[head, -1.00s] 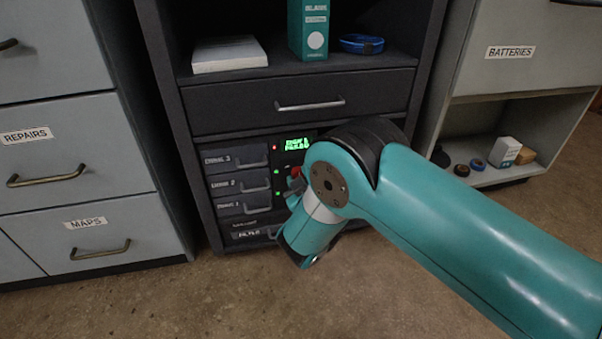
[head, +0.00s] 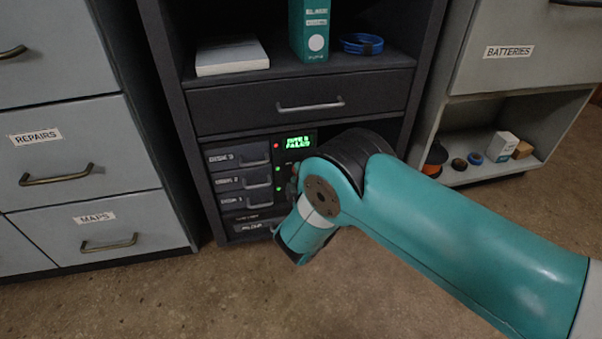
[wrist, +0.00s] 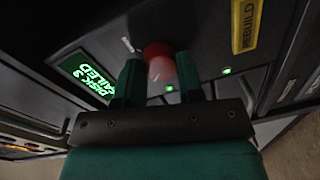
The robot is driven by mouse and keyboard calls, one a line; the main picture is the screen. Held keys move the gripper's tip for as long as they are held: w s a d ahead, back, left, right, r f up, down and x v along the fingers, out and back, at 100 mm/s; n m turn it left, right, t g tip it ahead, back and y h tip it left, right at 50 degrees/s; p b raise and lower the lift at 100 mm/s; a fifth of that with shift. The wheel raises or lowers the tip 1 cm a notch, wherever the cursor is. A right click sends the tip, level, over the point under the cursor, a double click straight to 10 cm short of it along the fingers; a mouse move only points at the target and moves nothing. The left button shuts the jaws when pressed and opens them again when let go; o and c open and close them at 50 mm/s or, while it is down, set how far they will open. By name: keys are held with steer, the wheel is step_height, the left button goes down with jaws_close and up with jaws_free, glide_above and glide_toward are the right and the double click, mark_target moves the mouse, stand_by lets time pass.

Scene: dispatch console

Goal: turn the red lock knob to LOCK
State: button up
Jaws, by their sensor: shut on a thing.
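The red lock knob (wrist: 160,58) shows in the wrist view on the dark console face, beside the green display (wrist: 86,76) that reads "DISK 3 FAILED". My gripper (wrist: 158,68) has its two dark fingers on either side of the knob, shut on it. No LOCK marking can be made out, so I cannot tell the knob's setting. In the head view my arm hides the knob and the fingers. The display (head: 298,142) shows there at the upper right of the drive bays.
Disk drawers (head: 238,182) with handles lie left of the display, with small lights between. A yellow REBUILD label (wrist: 245,25) is near the knob. Cabinets stand on both sides. An open shelf (head: 470,174) at right holds small items. The floor in front is clear.

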steer(key=shift+a+n, duration=0.1)
steer(key=shift+n, duration=0.2)
steer(key=o, duration=0.9)
